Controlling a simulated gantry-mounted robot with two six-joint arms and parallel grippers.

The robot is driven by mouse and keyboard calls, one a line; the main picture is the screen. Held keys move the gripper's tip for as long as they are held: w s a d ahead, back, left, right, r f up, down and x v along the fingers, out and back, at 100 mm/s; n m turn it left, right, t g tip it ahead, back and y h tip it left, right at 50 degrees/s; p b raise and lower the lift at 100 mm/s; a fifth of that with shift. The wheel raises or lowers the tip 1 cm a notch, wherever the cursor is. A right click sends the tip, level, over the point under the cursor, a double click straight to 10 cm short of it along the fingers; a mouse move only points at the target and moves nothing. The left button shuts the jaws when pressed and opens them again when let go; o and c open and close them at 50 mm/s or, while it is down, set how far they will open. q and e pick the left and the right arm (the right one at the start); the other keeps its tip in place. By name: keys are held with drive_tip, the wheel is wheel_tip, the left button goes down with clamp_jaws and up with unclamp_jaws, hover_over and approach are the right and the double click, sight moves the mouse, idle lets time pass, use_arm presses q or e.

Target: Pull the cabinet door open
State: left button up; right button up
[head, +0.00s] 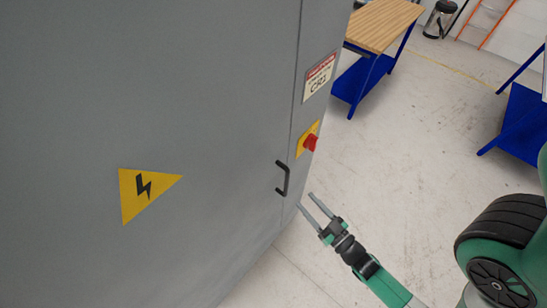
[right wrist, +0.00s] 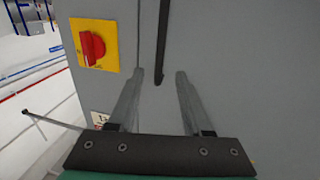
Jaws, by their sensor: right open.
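The grey cabinet door (head: 200,100) fills the left of the head view and looks shut, with a seam near its right edge. A black bar handle (head: 283,178) stands on the door near that seam. My right gripper (head: 308,201) is just right of and below the handle, open and empty. In the right wrist view the handle (right wrist: 162,45) comes down from the top, its lower end near the gap between the open fingertips (right wrist: 160,75). I cannot tell whether the fingers touch the door. My left gripper is not in view.
A red switch (head: 310,142) on a yellow plate sticks out close to the handle. A warning triangle (head: 147,192) is on the door. Blue workbenches (head: 362,80) stand farther back. The floor (head: 400,170) right of the cabinet is clear.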

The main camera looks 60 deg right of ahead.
sight(287, 179)
drive_tip(key=p+x, duration=0.1)
drive_tip(key=x, duration=1)
clamp_jaws()
idle(1.2)
